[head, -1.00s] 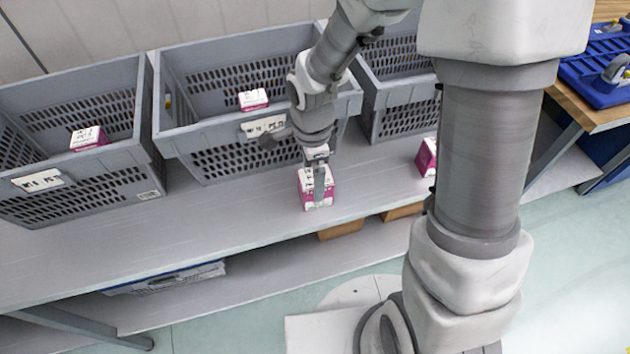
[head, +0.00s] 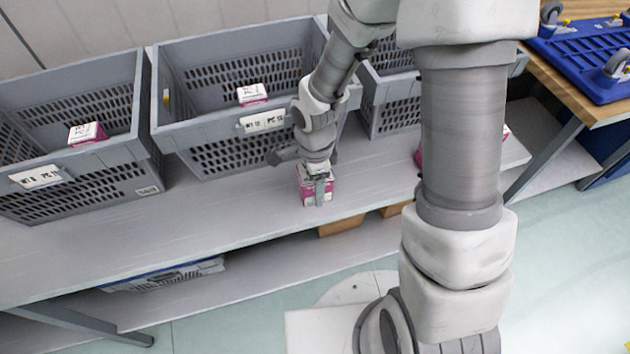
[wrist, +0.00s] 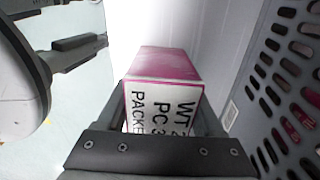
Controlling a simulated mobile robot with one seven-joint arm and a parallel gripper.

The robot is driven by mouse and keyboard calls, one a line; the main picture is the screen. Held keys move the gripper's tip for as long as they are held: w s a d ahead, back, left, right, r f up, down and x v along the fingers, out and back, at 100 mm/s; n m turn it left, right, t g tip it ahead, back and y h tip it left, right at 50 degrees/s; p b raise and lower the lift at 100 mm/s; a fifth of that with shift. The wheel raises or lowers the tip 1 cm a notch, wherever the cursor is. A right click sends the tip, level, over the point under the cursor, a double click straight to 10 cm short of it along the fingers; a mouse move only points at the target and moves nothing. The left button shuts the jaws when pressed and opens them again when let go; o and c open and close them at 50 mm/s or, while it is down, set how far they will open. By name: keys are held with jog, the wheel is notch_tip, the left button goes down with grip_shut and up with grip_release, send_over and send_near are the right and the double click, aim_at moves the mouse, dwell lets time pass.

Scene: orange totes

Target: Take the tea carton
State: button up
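A pink and white tea carton (head: 305,187) stands on the grey shelf top in front of the middle crate. My gripper (head: 319,188) reaches down over it, with one finger along its front face. In the wrist view, the carton (wrist: 165,75) sits between the two fingers, its white label with black print facing the camera. The fingers lie very close to both its sides. I cannot tell whether they press on it. Similar cartons are in the middle crate (head: 252,94) and the left crate (head: 87,133). Another on the shelf at right is mostly hidden by my arm.
Grey perforated crates stand along the back: left (head: 100,175), middle (head: 190,133) and right (head: 385,115). The middle crate's wall is close behind my gripper. The shelf top (head: 215,215) is clear to the left. A wooden table (head: 580,100) with blue carriers is at right.

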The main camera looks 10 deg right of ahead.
grip_shut()
jog(key=shift+r, duration=0.15)
